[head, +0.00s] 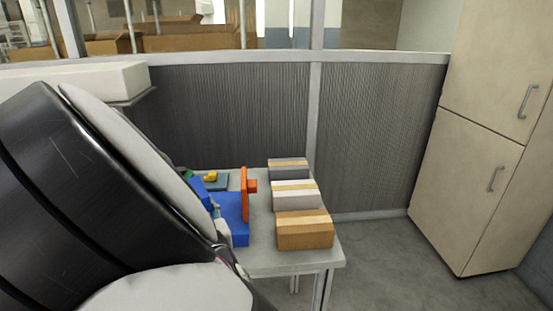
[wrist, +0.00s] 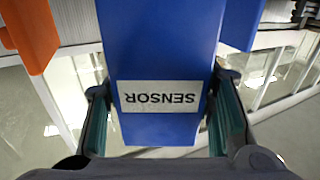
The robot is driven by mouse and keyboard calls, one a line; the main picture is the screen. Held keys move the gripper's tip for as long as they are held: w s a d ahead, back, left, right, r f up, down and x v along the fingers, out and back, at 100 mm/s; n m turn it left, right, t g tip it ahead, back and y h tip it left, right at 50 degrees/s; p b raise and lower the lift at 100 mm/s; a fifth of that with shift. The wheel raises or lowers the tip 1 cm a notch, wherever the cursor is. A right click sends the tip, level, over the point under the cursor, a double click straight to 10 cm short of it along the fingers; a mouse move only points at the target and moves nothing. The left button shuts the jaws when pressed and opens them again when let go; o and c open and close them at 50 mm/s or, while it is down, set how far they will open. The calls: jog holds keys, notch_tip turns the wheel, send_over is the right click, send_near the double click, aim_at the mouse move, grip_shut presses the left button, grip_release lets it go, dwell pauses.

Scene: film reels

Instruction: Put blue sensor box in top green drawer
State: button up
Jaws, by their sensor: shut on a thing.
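The blue sensor box (wrist: 158,50) fills the middle of the wrist view, its white SENSOR label appearing upside down. My gripper (wrist: 163,108) is shut on it, with one dark-green padded finger along each side. In the head view, a blue block (head: 234,219) shows beside my arm at the left of the table; I cannot tell whether it is the held box. My arm hides most of the gripper there. I cannot make out a green drawer; only a small green piece (head: 196,183) shows beside my arm.
A grey table (head: 263,262) carries an orange part (head: 246,196) and a row of grey, white and brown boxes (head: 304,233) at its right. A small yellow piece (head: 210,176) lies farther back. A beige cabinet (head: 459,190) stands at the right; floor between is clear.

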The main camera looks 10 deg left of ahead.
jog(key=shift+w+a+f+b, duration=0.1)
jog(key=shift+w+a+f, duration=0.65)
jog(key=shift+w, duration=0.4)
jog(key=shift+w+a+f+b, duration=0.15)
jog(key=shift+w+a+f, duration=0.55)
jog(key=shift+w, duration=0.45)
jog(key=shift+w+a+f+b, duration=0.1)
jog(key=shift+w+a+f, duration=0.65)
jog(key=shift+w, duration=0.4)
jog(key=o, duration=1.3)
jog(key=shift+o, duration=0.2)
jog(key=shift+s+d+r, duration=0.1)
jog(key=shift+s, duration=0.2)
jog(key=v, duration=1.1)
jog(key=shift+s+d, duration=0.1)
jog(key=shift+d, duration=0.05)
